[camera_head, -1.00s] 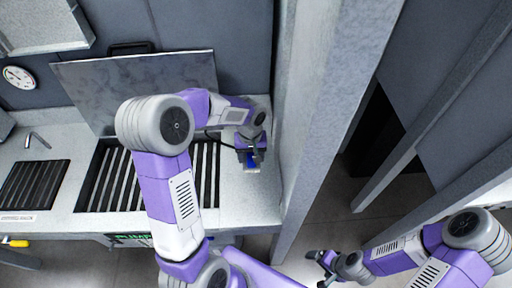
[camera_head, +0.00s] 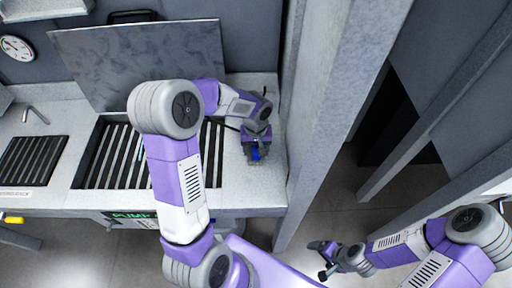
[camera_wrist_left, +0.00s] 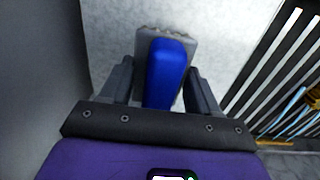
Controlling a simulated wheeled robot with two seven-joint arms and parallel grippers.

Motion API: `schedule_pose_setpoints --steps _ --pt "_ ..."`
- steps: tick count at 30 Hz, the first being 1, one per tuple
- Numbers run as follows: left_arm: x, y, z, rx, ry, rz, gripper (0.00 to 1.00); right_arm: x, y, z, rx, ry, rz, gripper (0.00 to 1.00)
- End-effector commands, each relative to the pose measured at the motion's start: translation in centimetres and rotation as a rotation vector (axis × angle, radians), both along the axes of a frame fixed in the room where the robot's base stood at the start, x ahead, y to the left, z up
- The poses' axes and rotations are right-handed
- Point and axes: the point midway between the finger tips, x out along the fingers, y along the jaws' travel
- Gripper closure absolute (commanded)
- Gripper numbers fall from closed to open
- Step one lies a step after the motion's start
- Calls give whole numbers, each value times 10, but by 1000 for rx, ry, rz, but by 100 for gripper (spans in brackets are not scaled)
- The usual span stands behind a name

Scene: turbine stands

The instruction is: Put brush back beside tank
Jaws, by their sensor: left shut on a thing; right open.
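The brush has a blue handle (camera_wrist_left: 167,75) and a grey bristled head (camera_wrist_left: 165,38), seen in the left wrist view. My left gripper (camera_wrist_left: 160,72) is shut on the blue handle. In the head view this gripper (camera_head: 257,150) is over the pale counter strip right of the tank, with a bit of blue showing at its jaws. Whether the brush touches the counter is unclear. The tank (camera_head: 82,172) is the dark barred basin, with a grey panel (camera_head: 150,65) raised behind it. My right gripper (camera_head: 322,258) is open and empty at lower right.
A pale upright post (camera_head: 330,120) stands close to the right of the counter (camera_head: 235,190). A tap (camera_head: 35,112) and smaller dark grate (camera_head: 32,160) are at left. A green lettered display (camera_head: 130,216) is below the front edge. Blue strands (camera_wrist_left: 290,105) lie among the tank bars.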

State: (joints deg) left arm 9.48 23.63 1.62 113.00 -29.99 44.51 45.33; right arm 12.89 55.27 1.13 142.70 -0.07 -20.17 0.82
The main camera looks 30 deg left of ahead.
Motion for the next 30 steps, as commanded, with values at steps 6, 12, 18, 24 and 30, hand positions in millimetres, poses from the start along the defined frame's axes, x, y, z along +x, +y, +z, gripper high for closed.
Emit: schedule_pose_setpoints --steps 6,12,18,24,30 --pt "0 0 0 1 -1 0 67 0 0 0 0 0 0 8" --pt "0 0 -4 1 -1 0 67 0 0 -4 0 0 0 8" --pt "0 0 -7 1 -1 0 36 0 0 -6 0 0 0 8" --pt "0 0 -6 0 0 0 9 0 0 -6 0 0 0 8" --pt "0 0 -7 0 0 0 6 0 0 -6 0 0 0 8"
